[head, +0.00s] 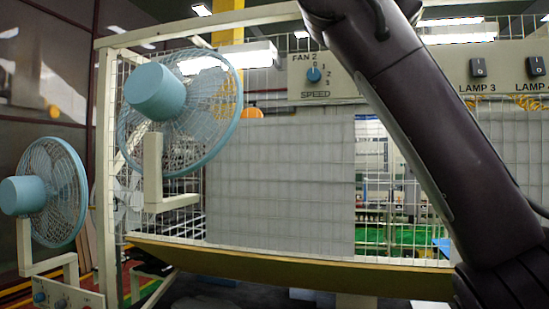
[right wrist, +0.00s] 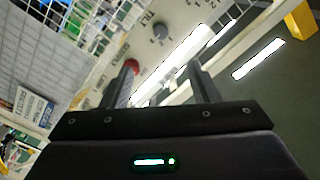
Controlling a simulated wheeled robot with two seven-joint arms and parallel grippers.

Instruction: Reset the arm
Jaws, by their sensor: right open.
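My right arm (head: 440,140) crosses the right half of the head view, from the lower right corner up to the top edge. Its gripper is outside that view. In the right wrist view my right gripper (right wrist: 162,78) is open, with two dark fingers apart and nothing visible between them. The panel with a grey dial (right wrist: 160,31) lies beyond the fingers, and a red round part (right wrist: 132,66) shows behind the left finger. I cannot tell the distance to either. My left gripper is in neither view.
A wire mesh frame (head: 103,160) carries a blue fan (head: 155,90) and a panel with a FAN 2 dial (head: 313,74). LAMP 3 (head: 478,68) and LAMP 4 (head: 535,66) switches sit at right, beyond my arm. Another fan (head: 24,195) stands at far left. A ledge (head: 290,264) runs below the mesh.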

